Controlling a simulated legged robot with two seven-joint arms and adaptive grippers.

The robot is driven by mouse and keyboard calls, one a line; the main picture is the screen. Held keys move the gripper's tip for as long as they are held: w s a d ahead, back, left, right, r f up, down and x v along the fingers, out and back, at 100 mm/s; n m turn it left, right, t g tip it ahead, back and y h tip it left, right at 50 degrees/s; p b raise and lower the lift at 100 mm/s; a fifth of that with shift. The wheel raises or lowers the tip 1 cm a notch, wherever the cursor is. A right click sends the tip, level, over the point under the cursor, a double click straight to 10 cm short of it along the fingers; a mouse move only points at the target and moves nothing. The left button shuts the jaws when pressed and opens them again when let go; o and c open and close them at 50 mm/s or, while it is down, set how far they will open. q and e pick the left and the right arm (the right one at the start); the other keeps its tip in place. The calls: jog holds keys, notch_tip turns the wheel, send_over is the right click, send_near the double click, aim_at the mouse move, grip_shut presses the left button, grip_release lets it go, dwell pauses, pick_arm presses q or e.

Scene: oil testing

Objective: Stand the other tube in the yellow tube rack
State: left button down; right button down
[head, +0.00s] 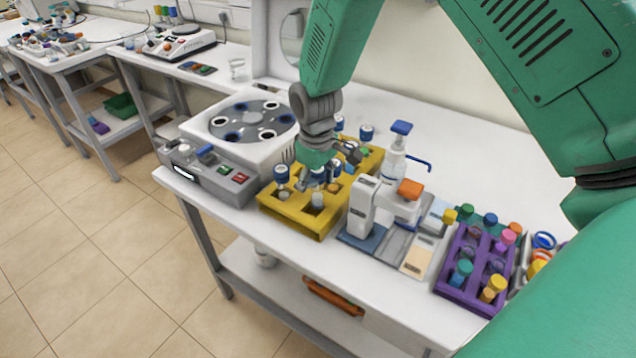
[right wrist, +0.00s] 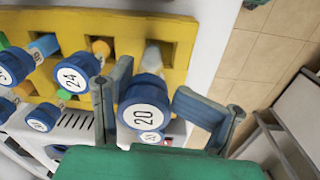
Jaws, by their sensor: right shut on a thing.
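The yellow tube rack (head: 287,213) stands on the bench in the head view and fills the top of the right wrist view (right wrist: 120,22). It holds several tubes with blue caps, such as one marked 24 (right wrist: 76,75). My right gripper (head: 325,178) is over the rack. In the right wrist view its fingers (right wrist: 158,108) are shut on a tube with a blue cap marked 20 (right wrist: 144,103). The clear lower end of this tube (right wrist: 152,57) shows at a rack hole; I cannot tell how deep it sits. My left gripper is not in view.
A white centrifuge (head: 210,125) with a grey control panel stands left of the rack. A white instrument (head: 365,205) and a pump bottle (head: 393,160) stand close on its right. A purple rack (head: 466,295) with colourful tubes is farther right. The bench behind is mostly clear.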

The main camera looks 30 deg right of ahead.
aim_at(316, 199)
jog(key=shift+s+a+f, duration=0.25)
jog(key=shift+a+f, duration=0.25)
jog(key=shift+f, duration=0.2)
jog(key=shift+w+d+f, duration=0.2)
jog(key=shift+w+f, duration=0.05)
jog(key=shift+d+f+b, duration=0.1)
jog(key=shift+d+b, duration=0.2)
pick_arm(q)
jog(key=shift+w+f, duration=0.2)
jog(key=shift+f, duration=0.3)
pick_arm(e)
jog(key=shift+f, duration=0.1)
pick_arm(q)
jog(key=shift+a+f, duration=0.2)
pick_arm(e)
jog(key=shift+a+f, duration=0.25)
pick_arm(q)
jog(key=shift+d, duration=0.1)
pick_arm(e)
jog(key=shift+d, duration=0.15)
pick_arm(q)
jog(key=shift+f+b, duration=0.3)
jog(key=shift+b, duration=0.2)
pick_arm(e)
jog(key=shift+w+a+f, duration=0.15)
jog(key=shift+a+f, duration=0.05)
jog(key=shift+f, duration=0.7)
